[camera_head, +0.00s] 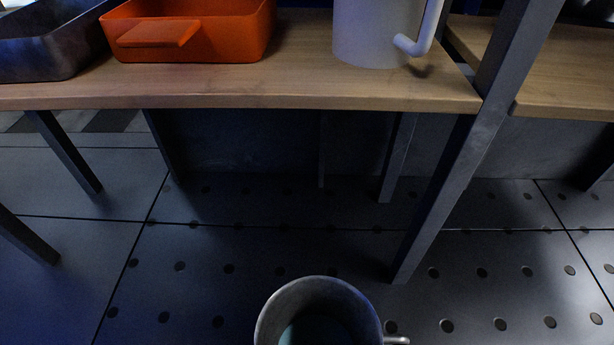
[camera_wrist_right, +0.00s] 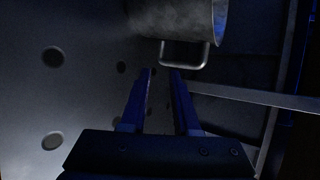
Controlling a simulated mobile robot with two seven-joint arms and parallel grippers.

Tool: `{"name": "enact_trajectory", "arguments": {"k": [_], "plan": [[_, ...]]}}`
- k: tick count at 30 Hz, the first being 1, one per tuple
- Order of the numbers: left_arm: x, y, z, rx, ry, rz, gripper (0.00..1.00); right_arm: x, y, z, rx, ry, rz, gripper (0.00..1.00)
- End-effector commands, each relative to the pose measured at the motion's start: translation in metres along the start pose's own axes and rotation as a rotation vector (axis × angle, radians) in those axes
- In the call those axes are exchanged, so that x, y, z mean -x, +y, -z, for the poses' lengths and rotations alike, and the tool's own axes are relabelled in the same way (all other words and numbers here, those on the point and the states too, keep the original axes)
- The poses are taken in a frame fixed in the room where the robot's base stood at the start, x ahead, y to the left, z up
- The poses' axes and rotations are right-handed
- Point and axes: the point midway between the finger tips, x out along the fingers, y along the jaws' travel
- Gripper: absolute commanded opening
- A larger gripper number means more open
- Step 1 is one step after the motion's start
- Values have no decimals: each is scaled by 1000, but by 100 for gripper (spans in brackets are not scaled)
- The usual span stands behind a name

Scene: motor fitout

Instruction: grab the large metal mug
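The large metal mug (camera_head: 318,293) shows at the bottom middle of the head view, cut off by the lower edge. It is grey, its mouth faces up, and its handle (camera_head: 397,340) points right. In the right wrist view the mug (camera_wrist_right: 180,18) is at the top, with its handle (camera_wrist_right: 185,55) toward my right gripper (camera_wrist_right: 161,73). The right gripper's two fingers are apart, with nothing visible between them. Their tips appear just short of the handle; contact cannot be told. My left gripper is not in view. What supports the mug is hidden.
A wooden-topped table (camera_head: 250,88) crosses the head view, with an orange bin (camera_head: 235,35), a dark metal tray (camera_head: 55,55) and a white pitcher (camera_head: 370,30) on it. A slanted metal post (camera_head: 450,190) stands right of the mug. The dark floor has round spots.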

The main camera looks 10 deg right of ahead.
Motion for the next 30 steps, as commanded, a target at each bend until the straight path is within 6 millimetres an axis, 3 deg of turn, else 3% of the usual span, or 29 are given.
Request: {"name": "enact_trajectory", "arguments": {"k": [18, 26, 30], "plan": [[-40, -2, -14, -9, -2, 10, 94, -88, -2, -2, 2, 1, 1, 30], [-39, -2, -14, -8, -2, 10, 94, -91, -5, -2, 3, 1, 0, 30], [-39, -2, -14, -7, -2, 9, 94, -91, -5, -2, 3, 1, 0, 17]]}}
